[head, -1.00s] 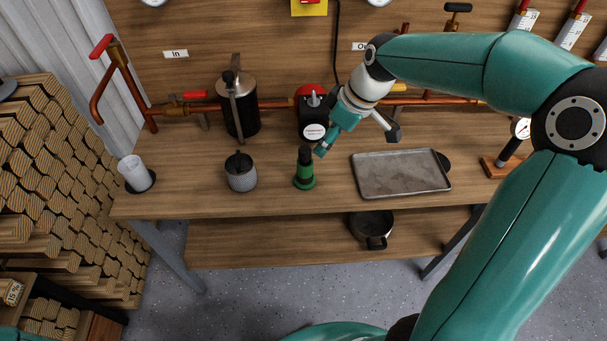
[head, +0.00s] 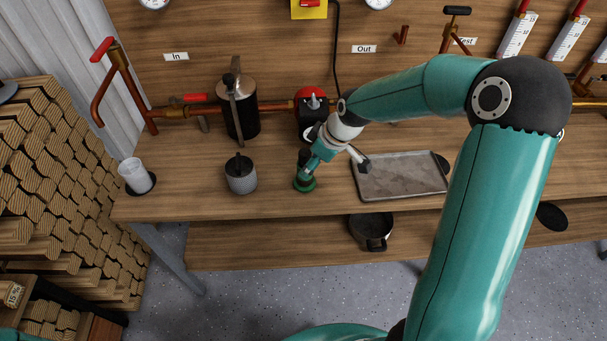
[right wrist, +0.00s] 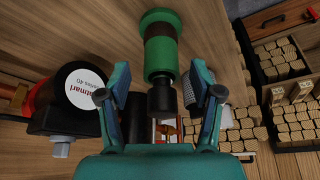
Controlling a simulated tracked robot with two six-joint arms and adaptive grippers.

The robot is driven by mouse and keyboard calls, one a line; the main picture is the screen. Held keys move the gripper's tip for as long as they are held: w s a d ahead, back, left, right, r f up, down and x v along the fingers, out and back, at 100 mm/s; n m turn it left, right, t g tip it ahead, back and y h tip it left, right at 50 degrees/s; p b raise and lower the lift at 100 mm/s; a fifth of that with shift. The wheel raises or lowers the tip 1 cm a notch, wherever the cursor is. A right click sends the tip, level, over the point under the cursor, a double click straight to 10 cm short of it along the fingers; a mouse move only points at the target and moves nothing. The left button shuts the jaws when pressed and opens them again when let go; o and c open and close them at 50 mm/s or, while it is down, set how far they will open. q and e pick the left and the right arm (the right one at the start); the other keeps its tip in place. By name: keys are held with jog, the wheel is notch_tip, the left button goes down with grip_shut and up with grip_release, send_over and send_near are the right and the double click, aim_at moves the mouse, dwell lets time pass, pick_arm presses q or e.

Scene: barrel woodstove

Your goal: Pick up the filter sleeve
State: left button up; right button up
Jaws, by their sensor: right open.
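A grey mesh cylinder with a black knob, which looks like the filter sleeve (head: 240,175), stands upright on the bench, left of a green and black handled tool (head: 304,184). In the right wrist view the mesh cylinder (right wrist: 196,84) shows partly behind one finger. My right gripper (right wrist: 160,98) is open and empty. It is beside the green tool (right wrist: 161,52), whose black end shows between the fingers in the wrist view. I cannot tell whether they touch. In the head view the gripper partly covers the tool. My left gripper is not in view.
A metal tray (head: 400,177) lies right of the gripper. A black canister (head: 240,112) and copper pipe (head: 272,107) stand behind. A white cup (head: 134,175) is at the left edge. The bench is clear between the mesh cylinder and the green tool.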

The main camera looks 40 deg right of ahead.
aim_at(303, 187)
jog(key=x, duration=0.4)
jog(key=shift+a+f+p, duration=0.2)
jog(key=shift+p, duration=0.2)
jog(key=shift+c, duration=0.2)
jog(key=c, duration=1)
